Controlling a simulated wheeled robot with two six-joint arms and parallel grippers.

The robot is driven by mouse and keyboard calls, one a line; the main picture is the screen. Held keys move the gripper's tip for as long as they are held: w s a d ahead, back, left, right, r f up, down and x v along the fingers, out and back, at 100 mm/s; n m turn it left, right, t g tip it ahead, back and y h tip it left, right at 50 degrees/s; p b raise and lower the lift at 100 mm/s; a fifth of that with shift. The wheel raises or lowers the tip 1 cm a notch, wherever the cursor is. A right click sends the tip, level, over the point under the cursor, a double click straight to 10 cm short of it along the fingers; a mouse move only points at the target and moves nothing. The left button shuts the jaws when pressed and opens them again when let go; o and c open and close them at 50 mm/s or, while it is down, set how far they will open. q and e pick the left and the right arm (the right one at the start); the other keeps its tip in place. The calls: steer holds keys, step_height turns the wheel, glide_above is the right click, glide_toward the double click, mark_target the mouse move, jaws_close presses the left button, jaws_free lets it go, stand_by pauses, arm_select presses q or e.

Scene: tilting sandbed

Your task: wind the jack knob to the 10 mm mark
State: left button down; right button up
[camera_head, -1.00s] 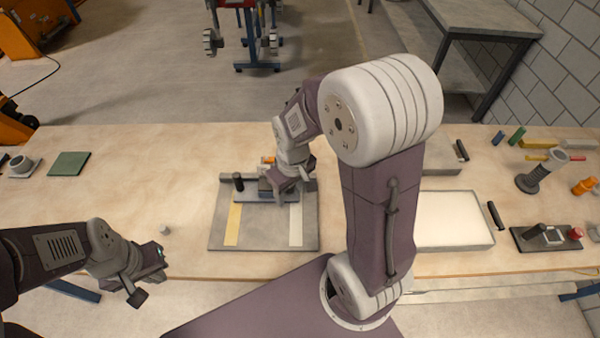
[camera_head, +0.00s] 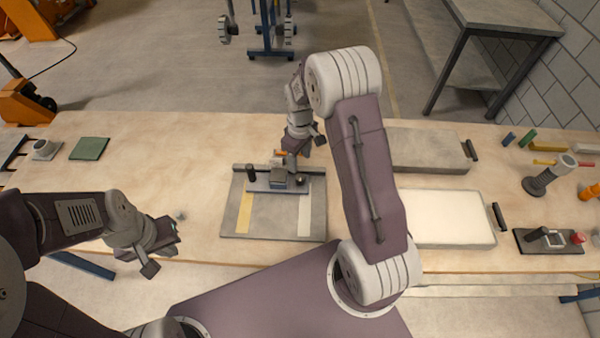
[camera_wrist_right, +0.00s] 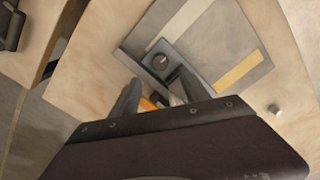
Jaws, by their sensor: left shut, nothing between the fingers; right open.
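A grey board (camera_head: 232,222) with a yellow strip and a pale strip lies on the table, with a grey-blue block (camera_head: 279,181) near its far edge. My left gripper (camera_head: 172,228) is shut and empty, left of the board.
A dark upright handle (camera_head: 252,174) stands at the block's left. A small pale knob (camera_head: 180,214) sits near my left gripper. A white-topped tray (camera_head: 450,218) and a grey slab (camera_head: 430,150) lie to the right. A green pad (camera_head: 90,148) lies far left.

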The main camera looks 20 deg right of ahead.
mark_target(300, 177)
step_height(300, 177, down, 9)
steer(key=shift+r+p, duration=0.1)
steer(key=shift+p, duration=0.5)
jaws_close()
